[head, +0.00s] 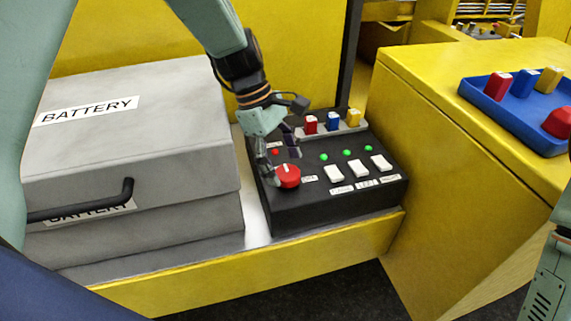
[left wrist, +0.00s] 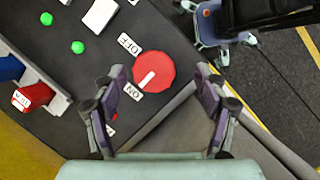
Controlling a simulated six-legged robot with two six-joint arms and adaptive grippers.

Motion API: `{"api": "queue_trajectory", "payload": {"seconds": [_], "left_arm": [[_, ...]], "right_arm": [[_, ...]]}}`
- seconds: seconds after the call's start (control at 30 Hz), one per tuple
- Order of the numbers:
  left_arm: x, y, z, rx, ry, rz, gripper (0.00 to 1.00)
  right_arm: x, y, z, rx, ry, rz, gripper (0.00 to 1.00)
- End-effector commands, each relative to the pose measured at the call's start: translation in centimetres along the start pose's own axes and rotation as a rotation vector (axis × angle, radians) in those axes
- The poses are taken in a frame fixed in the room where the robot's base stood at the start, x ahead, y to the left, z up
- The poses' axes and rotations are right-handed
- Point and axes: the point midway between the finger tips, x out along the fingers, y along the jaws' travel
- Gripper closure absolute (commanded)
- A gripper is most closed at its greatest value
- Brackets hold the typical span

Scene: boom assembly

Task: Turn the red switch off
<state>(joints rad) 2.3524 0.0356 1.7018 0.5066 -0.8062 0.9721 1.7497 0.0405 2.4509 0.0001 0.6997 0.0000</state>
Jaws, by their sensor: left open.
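The red switch (head: 287,176) is a round knob on the left of a black control box (head: 310,208). In the left wrist view the red switch (left wrist: 160,62) carries a white bar that points at the ON label (left wrist: 132,91); the OFF label (left wrist: 130,45) is above that. My left gripper (head: 283,165) is over the knob. In the left wrist view the fingers of my left gripper (left wrist: 156,82) are spread apart, one on each side of the knob, with gaps showing. Whether they are down at knob height I cannot tell. My right gripper is out of view.
A grey battery case (head: 130,150) with a black handle stands left of the box. The box also has white switches (head: 358,169), green lights and coloured plugs (head: 333,121) at the back. A blue tray (head: 515,115) with coloured parts lies on the yellow cabinet (head: 440,100).

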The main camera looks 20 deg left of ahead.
Motion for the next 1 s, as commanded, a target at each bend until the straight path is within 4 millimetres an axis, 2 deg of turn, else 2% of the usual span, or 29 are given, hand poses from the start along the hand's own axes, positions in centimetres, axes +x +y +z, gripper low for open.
{"api": "queue_trajectory", "payload": {"seconds": [0.2,0.47,1.0], "left_arm": [[1.7,0.1,-0.1,0.0,0.0,0.0,0.27],[1.8,0.2,-0.2,0.0,0.0,0.001,0.27],[1.8,0.3,-0.3,0.0,0.001,0.003,0.72]], "right_arm": [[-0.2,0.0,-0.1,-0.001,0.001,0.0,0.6],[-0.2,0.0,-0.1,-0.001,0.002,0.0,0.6],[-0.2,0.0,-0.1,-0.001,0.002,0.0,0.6]]}}
